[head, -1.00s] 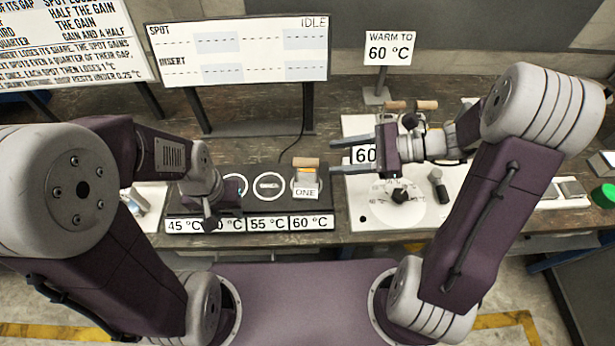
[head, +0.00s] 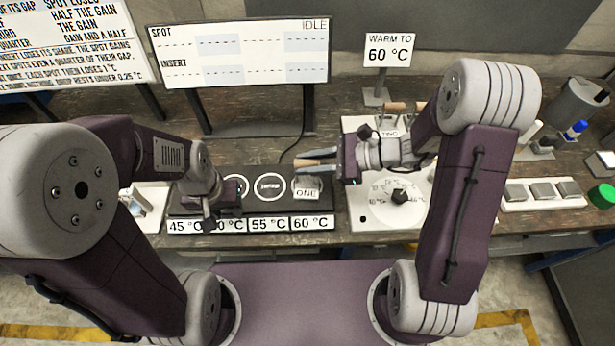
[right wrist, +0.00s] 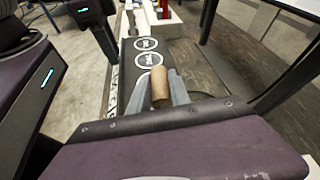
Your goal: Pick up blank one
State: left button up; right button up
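Blank one stands at the right end of the black warming block (head: 180,212) in the head view, over the 60 °C label. It has a white "ONE" tag (head: 307,193) and a wooden handle (head: 304,162) on top. My right gripper (head: 310,162) is open, its two fingers pointing left on either side of the handle. In the right wrist view the handle (right wrist: 160,86) lies between the spread fingers; contact is not clear. My left gripper (head: 209,222) hangs over the left part of the block; its fingers are too unclear to judge.
A white panel with a dial (head: 399,195) stands right of the block, with other wooden handles (head: 396,107) and a "TWO" tag behind. A display screen (head: 240,55) reads IDLE. A sign (head: 388,50) says warm to 60 °C. A green button (head: 604,195) is at far right.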

grip_shut()
jog(key=shift+a+r, duration=0.1)
jog(key=shift+r, duration=0.05)
dwell(1.2)
jog(key=shift+w+r, duration=0.1)
jog(key=shift+r, duration=0.5)
jog(key=r, duration=0.3)
jog(key=shift+w+d, duration=0.15)
jog(key=shift+d, duration=0.1)
jog(key=w+d+r, duration=0.6)
jog(key=d, duration=0.2)
jog(key=shift+w+d+r, duration=0.3)
jog(key=shift+w+d, duration=0.05)
jog(key=shift+d, duration=0.05)
